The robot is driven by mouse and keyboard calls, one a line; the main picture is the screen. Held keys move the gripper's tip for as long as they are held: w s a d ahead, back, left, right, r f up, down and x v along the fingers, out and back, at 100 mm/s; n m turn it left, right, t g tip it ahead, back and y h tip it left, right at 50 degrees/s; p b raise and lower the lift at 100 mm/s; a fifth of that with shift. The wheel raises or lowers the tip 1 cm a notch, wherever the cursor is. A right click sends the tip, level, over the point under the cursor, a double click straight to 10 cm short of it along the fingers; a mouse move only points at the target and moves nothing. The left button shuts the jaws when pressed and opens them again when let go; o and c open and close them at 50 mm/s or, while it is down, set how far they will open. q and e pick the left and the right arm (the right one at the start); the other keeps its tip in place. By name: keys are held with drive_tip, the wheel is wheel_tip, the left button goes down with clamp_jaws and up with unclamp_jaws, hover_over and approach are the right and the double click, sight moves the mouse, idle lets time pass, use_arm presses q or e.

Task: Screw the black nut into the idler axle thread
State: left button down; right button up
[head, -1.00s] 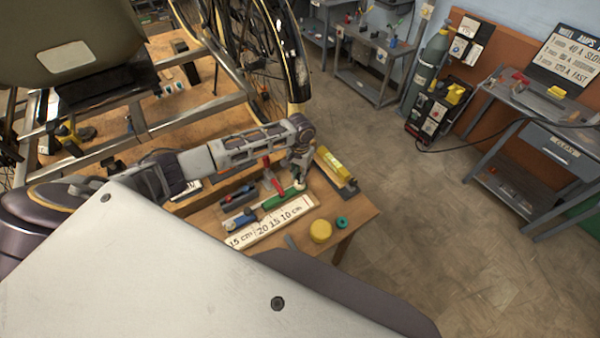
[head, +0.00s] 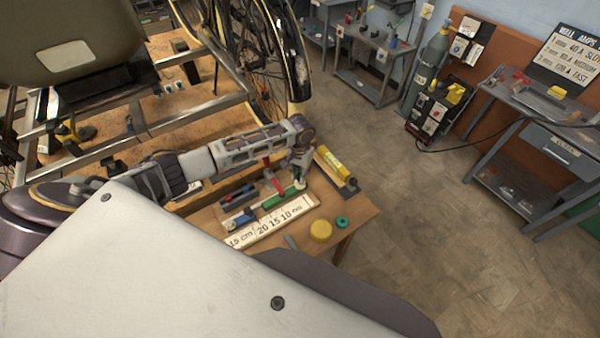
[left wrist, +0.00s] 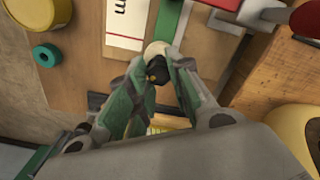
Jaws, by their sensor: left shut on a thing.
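My left gripper (head: 299,178) is over the right end of the small wooden bench, pointing down. In the left wrist view its green-padded fingers (left wrist: 158,76) are shut on a small black nut (left wrist: 156,70). A round cream-white end (left wrist: 156,48) shows right behind the nut, at the end of a green bar (left wrist: 172,20). I cannot tell whether the nut touches it. The green bar also lies on the bench in the head view (head: 272,202). I cannot make out the idler axle thread. My right gripper is not in view.
A ruler strip (head: 268,226), a yellow disc (head: 320,230) and a teal ring (head: 342,222) lie in front. A yellow-topped tool (head: 333,164) is right of the gripper, a red handle (head: 278,186) left of it. The trike frame (head: 190,115) stands behind. Open floor lies right.

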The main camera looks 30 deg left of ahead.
use_arm(q)
drive_tip(key=shift+f+b, duration=0.4)
drive_tip(key=shift+f, duration=0.7)
idle(0.3)
drive_tip(key=c, duration=1.2)
unclamp_jaws()
wheel_tip(320, 180, up, 12)
idle(0.4)
